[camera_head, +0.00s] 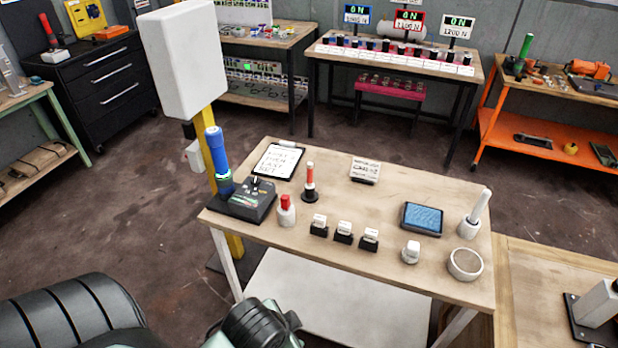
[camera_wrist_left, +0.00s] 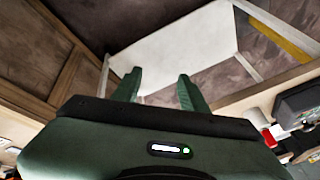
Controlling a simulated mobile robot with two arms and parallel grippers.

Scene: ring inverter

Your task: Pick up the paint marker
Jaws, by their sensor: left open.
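The workbench (camera_head: 390,230) holds several small items, and I cannot tell for certain which is the paint marker. A red-capped white cylinder (camera_head: 286,212) stands upright near the bench's left front. A red-orange stick with a white band (camera_head: 309,178) stands in a black base just behind it. A white rod (camera_head: 480,205) leans in a white holder at the right end. My left gripper (camera_wrist_left: 158,84) is open with nothing between its two green fingers, apart from these items. Its fingers do not show in the head view. My right gripper is not in view.
A black control box (camera_head: 247,201) with a blue-handled tool (camera_head: 217,150) is at the left end. A clipboard (camera_head: 277,161), a tablet (camera_head: 422,218), several small black-based blocks (camera_head: 343,232) and a round bowl (camera_head: 465,262) are around. A white lower shelf (camera_wrist_left: 175,45) lies under the bench.

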